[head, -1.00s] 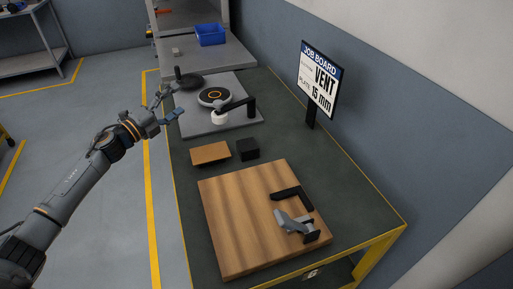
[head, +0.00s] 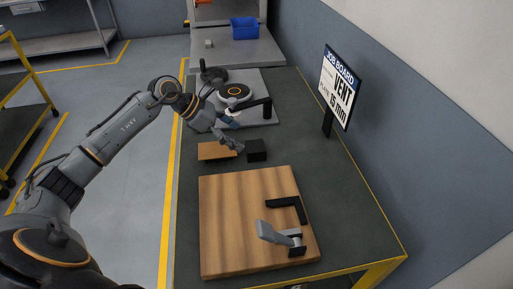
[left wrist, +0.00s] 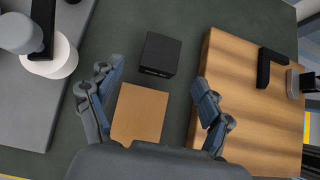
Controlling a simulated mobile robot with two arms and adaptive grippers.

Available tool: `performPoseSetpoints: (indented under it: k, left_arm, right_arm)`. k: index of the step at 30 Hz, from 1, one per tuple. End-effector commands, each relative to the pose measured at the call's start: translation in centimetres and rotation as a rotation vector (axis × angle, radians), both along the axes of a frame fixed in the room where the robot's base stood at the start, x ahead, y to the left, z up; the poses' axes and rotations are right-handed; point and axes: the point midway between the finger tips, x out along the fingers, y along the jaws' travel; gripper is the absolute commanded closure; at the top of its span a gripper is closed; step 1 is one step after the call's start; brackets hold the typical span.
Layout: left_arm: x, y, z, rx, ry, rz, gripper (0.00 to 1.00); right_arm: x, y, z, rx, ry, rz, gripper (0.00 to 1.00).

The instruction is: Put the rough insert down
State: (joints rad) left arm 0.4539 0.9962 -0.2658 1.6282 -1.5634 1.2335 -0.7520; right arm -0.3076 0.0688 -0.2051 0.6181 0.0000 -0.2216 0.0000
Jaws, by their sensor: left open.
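In the left wrist view the brown plate (left wrist: 139,113) lies between my open fingers, and the black block (left wrist: 159,54) sits just beyond the fingertips; neither is gripped. I cannot tell which piece is the rough insert. A white round piece (left wrist: 52,60) stands on a grey plate (left wrist: 25,108), partly under a black arm. My right gripper is not in view.
A wooden board (head: 235,225) with a black L-shaped stop (head: 288,207) and a grey toggle clamp (head: 275,232) lies at the bench's near end. A blue bin (head: 245,29) is at the back. The right bench strip is clear.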

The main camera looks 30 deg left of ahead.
Motion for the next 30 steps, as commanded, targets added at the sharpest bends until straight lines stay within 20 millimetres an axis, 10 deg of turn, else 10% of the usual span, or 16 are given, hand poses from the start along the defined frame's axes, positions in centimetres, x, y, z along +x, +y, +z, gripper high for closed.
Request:
performPoseSetpoints:
  k: [28,30]
  left_arm:
    - [3.4,-4.7,-5.3,-0.002,-0.001,0.002,0.21]
    - [3.4,-4.7,-5.3,-0.002,-0.001,0.002,0.35]
  right_arm:
    - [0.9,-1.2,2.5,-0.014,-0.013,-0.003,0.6]
    - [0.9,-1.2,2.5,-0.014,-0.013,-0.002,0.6]
